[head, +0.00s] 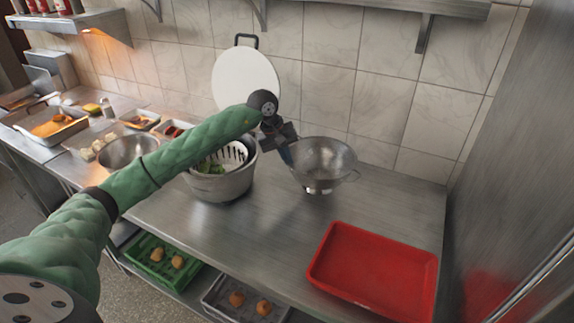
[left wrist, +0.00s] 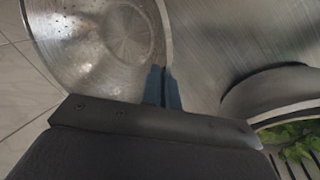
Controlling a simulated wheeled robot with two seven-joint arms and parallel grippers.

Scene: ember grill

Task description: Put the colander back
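The metal colander (head: 322,162) is at the back of the steel counter, bowl opening upward, with a loop handle at its right. I cannot tell whether its base touches the counter. My left gripper (head: 287,153) is at the colander's left rim. In the left wrist view, the blue fingertips (left wrist: 163,86) are close together with the rim of the colander (left wrist: 110,35) between them. My right gripper is not in view.
A large pot (head: 222,183) with a white strainer insert and greens stands left of the colander. A red tray (head: 374,270) lies at the front right. A white round board (head: 245,78) leans on the tiled wall. A steel bowl (head: 127,150) is further left. Counter between pot and tray is clear.

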